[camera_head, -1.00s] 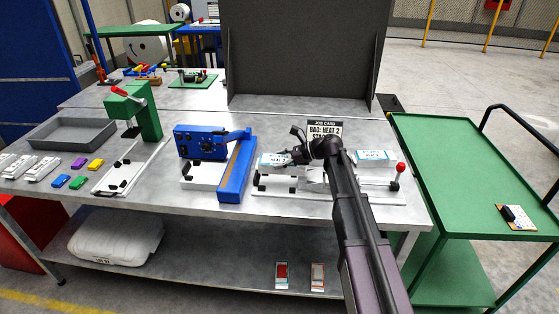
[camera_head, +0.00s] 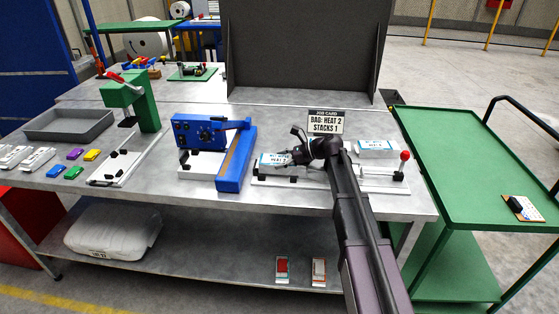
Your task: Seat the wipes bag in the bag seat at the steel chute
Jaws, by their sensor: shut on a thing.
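The wipes bag (camera_head: 271,160) is a white packet with blue print. My gripper (camera_head: 292,158) is shut on its right end. The bag is over the left end of a white base plate (camera_head: 312,187) with black clamps, which carries a lever with a red knob (camera_head: 404,156) at its right. A second white and blue packet (camera_head: 377,147) is at the right of this fixture. My gripper and arm cover the middle of the fixture, so the chute and bag seat cannot be made out clearly. I cannot tell whether the bag touches anything below it.
A blue machine (camera_head: 213,140) stands close left of the bag. A green press (camera_head: 131,97) and a grey tray (camera_head: 70,125) are further left. A green cart (camera_head: 470,150) stands right of the bench.

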